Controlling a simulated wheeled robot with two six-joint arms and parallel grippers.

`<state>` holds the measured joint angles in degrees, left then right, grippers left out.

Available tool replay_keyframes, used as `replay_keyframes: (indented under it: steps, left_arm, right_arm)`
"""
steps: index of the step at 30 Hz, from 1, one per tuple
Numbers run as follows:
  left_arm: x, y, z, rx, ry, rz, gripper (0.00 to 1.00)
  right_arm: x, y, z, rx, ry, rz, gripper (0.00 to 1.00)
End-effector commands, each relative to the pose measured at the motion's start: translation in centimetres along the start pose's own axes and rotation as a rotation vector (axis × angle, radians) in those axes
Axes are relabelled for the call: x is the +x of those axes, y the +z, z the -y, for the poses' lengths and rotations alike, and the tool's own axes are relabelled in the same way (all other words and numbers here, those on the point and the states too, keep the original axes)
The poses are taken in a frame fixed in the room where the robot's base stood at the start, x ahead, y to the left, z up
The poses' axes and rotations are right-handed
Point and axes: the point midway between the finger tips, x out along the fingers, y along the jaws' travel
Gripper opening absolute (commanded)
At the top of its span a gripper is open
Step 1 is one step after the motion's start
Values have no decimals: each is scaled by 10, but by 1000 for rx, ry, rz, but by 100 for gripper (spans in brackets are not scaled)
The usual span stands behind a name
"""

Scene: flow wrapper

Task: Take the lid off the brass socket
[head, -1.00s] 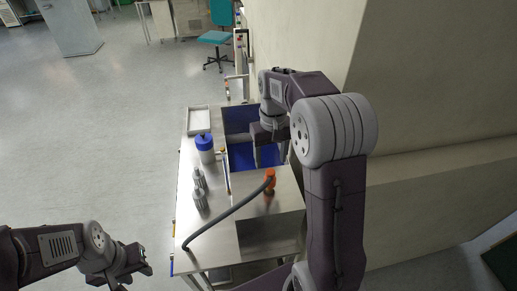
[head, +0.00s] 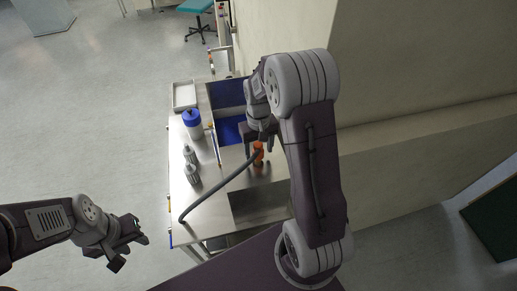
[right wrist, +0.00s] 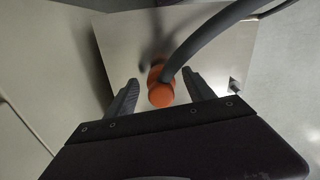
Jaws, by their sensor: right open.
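An orange cap-like piece (head: 258,147), which appears to be the lid, stands on the steel bench; the brass socket cannot be made out clearly. A dark grey hose (head: 217,191) runs across it to the bench's near left. My right gripper (head: 258,141) is just above the orange piece, pointing down. In the right wrist view, the orange piece (right wrist: 160,94) lies between the two open fingers (right wrist: 162,92), with a gap on each side. The hose passes over its upper edge. My left gripper (head: 131,252) is off to the left over the floor, open and empty.
The steel bench (head: 205,215) also carries a blue-and-white bottle (head: 192,125), two grey ribbed pieces (head: 191,173) and a white tray (head: 184,95). Blue bins (head: 228,94) lie behind my right gripper. A beige wall (head: 400,70) rises on the right.

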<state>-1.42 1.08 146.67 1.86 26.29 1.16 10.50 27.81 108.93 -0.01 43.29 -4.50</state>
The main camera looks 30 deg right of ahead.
Motion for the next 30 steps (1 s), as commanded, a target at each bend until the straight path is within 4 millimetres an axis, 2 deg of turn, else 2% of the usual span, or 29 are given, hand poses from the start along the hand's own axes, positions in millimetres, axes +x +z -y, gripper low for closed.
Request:
replay_keyframes:
  steps: [4, 5, 9, 11, 12, 23, 26, 30]
  left_arm:
    - [1, 0, 0, 0, 0, 0, 36]
    - [1, 0, 0, 0, 0, 0, 36]
    - [1, 0, 0, 0, 0, 0, 36]
    - [1, 0, 0, 0, 0, 0, 36]
    - [1, 0, 0, 0, 0, 0, 36]
    - [3, 0, 0, 0, 0, 0, 36]
    - [8, 1, 0, 0, 0, 0, 36]
    - [18, 2, 0, 0, 0, 0, 36]
  right_arm:
    - [0, 0, 0, 0, 0, -1, 62]
    - [0, 0, 0, 0, 0, -1, 59]
    - [0, 0, 0, 0, 0, 0, 20]
    - [0, 0, 0, 1, 0, -1, 4]
    - [0, -1, 0, 1, 0, -2, 0]
    - [-5, -2, 0, 0, 0, -4, 0]
    - [-16, -2, 0, 0, 0, -6, 0]
    - [-42, 1, 0, 0, 1, -8, 0]
